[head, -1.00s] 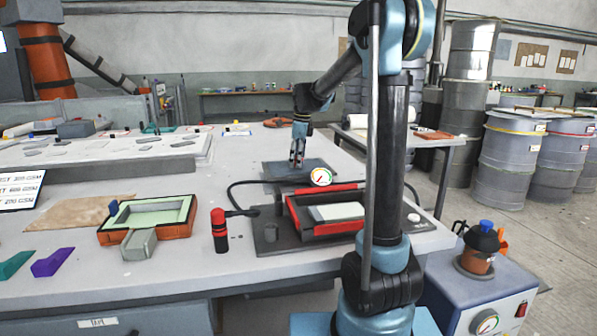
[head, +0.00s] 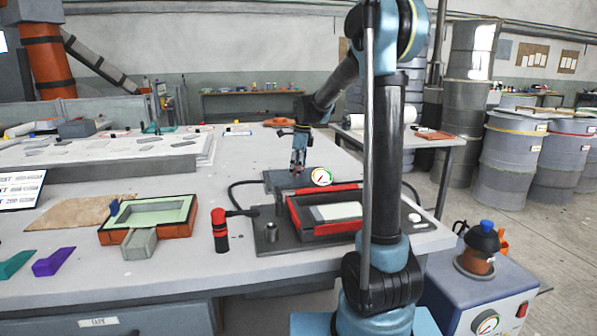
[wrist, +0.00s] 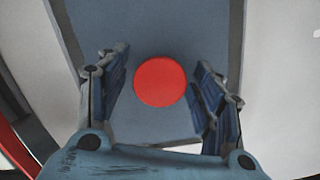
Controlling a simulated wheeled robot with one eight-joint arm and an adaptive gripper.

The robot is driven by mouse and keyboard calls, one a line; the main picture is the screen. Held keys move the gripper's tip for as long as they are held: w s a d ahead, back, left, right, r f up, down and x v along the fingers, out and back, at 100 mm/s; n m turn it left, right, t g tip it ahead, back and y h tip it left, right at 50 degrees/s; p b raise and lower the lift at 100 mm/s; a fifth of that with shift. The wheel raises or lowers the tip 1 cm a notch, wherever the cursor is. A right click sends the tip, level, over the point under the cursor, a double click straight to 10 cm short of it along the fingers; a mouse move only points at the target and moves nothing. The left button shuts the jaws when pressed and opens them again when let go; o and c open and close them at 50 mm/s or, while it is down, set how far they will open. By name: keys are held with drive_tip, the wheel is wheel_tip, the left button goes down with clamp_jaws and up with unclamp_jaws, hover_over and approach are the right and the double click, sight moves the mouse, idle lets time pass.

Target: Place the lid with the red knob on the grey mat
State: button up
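The red knob (wrist: 160,81) is round and shows between my fingers in the wrist view. It stands on a flat blue-grey plate, the lid (wrist: 150,118). Lighter grey-blue strips run along both sides; I cannot tell whether they are the grey mat or the lid's edge. In the head view, my gripper (head: 298,168) points down over a dark grey slab (head: 282,184) on the bench; lid and mat are hard to tell apart there. My gripper is open: the fingers stand on either side of the knob with visible gaps.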

wheel_tip(320, 180, up, 12)
drive_tip(key=d, duration=0.1)
drive_tip(key=shift+d, duration=0.25)
idle(0.4)
drive_tip(key=shift+s, duration=0.1)
drive_tip(key=shift+s, duration=0.15)
